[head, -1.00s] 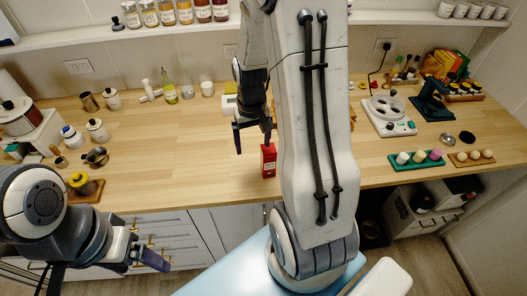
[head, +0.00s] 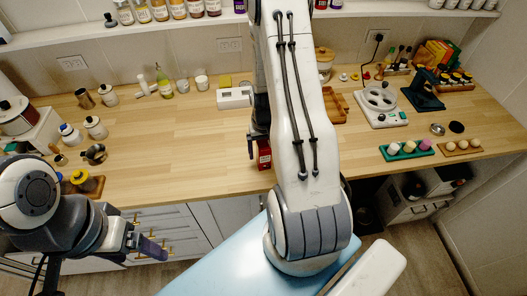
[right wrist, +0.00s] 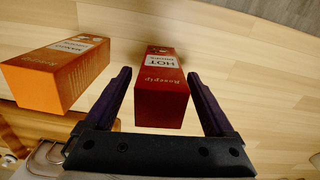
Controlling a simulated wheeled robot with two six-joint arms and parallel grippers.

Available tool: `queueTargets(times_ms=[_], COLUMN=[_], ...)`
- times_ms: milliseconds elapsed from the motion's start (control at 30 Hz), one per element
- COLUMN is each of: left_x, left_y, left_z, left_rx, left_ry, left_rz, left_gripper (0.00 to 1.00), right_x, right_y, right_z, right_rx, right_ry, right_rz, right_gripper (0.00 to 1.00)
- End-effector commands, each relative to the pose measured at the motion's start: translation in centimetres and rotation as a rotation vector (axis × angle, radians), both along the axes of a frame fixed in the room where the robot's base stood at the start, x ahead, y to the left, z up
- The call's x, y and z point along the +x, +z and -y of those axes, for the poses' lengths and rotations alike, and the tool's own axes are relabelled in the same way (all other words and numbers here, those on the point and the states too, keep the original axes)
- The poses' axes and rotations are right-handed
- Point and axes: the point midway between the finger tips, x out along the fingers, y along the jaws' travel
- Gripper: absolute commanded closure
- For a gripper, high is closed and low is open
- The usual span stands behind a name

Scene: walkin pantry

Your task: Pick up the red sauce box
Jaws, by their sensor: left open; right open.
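The red sauce box (head: 264,154) stands on the wooden counter near its front edge, partly hidden by my right arm in the head view. In the right wrist view the red sauce box (right wrist: 162,88), with a "HOT" label, sits between the two fingers of my right gripper (right wrist: 158,73). The fingers are spread, with a visible gap on each side of the box. My right gripper (head: 257,150) is mostly hidden behind its own arm in the head view. My left gripper (head: 150,249) is open and empty, low at the left in front of the counter.
An orange box (right wrist: 58,72) with a mango label stands just left of the red one in the right wrist view. A white appliance (head: 233,97) stands behind. A brown wooden tray (head: 335,106) lies to the right.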

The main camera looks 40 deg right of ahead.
Motion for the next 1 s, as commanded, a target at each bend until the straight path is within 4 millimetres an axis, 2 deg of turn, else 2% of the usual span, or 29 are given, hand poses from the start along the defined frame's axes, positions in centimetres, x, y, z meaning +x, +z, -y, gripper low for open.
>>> queueTargets(times_ms=[200,433,467,600,667,700,1000], left_x=[0.0,0.0,0.0,0.0,0.0,0.0,0.0], left_y=[0.7,0.6,0.6,0.6,0.6,0.6,0.5], left_z=[0.0,0.0,0.0,0.0,0.0,0.0,0.0], left_rx=[0.000,0.000,0.000,0.000,0.000,0.000,0.000], left_ry=[-0.001,-0.001,-0.001,-0.001,-0.001,-0.001,-0.001], left_rz=[0.000,0.000,0.000,0.000,0.000,0.000,0.000], left_gripper=[0.20,0.20,0.20,0.20,0.20,0.20,0.20], right_x=[-0.1,0.0,0.0,0.0,0.0,0.0,0.0], right_y=[-1.8,-2.0,-2.0,-1.9,-1.9,-1.9,-1.8], right_z=[0.0,0.0,0.0,0.0,0.0,0.0,0.0], right_rx=[0.000,0.000,0.000,0.000,0.000,0.000,0.000], right_ry=[0.000,0.000,0.000,0.000,0.000,0.000,0.000], right_rz=[-0.001,0.001,0.001,0.000,0.000,0.000,0.001], right_gripper=[0.11,0.11,0.15,0.69,0.92,1.00,1.00])
